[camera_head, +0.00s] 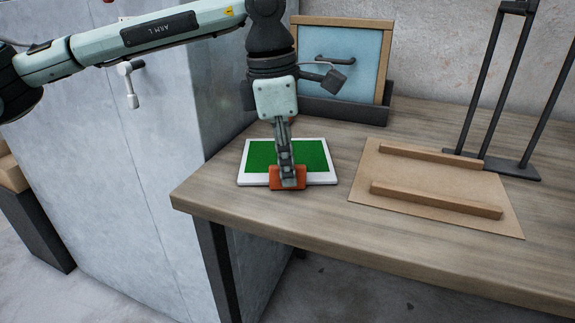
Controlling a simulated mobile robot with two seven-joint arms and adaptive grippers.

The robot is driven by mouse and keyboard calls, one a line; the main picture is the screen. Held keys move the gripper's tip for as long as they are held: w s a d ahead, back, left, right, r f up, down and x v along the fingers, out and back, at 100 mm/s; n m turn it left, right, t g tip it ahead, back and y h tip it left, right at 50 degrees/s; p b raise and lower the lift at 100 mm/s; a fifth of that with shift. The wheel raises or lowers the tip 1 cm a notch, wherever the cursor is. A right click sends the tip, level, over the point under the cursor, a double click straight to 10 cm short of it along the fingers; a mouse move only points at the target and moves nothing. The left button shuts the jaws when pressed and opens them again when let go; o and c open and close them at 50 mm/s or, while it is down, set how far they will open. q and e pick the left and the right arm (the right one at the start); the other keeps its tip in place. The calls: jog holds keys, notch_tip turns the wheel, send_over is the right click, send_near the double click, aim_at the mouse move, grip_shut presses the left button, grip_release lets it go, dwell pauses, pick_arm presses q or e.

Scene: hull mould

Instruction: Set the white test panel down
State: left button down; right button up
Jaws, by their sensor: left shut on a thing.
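The white test panel (326,178) has a green field in its middle and an orange block at its front edge (302,185). It appears level, at or just above the wooden table near its left front corner; I cannot tell whether it touches the wood. My left gripper (287,181) comes down from above over the panel's middle and is shut at the orange block. Its fingers hide part of the green field and the block. My right gripper is not in view.
A brown board (437,182) with two wooden strips lies to the right on the table (400,250). A black stand (513,166) rises behind it. A wood-framed blue panel (345,50) stands in a dark holder at the back. Bare wood separates the panel from the board.

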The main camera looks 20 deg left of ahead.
pick_arm(q)
jog(key=c, duration=1.6)
grip_release()
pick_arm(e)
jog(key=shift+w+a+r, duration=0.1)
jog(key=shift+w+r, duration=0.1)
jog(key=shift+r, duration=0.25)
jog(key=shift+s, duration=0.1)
pick_arm(q)
jog(key=shift+r, duration=0.2)
notch_tip(320, 180, up, 3)
jog(key=shift+a+f, duration=0.15)
jog(key=shift+f, duration=0.05)
notch_tip(320, 180, up, 9)
jog(key=a, duration=0.1)
jog(key=shift+s, duration=0.35)
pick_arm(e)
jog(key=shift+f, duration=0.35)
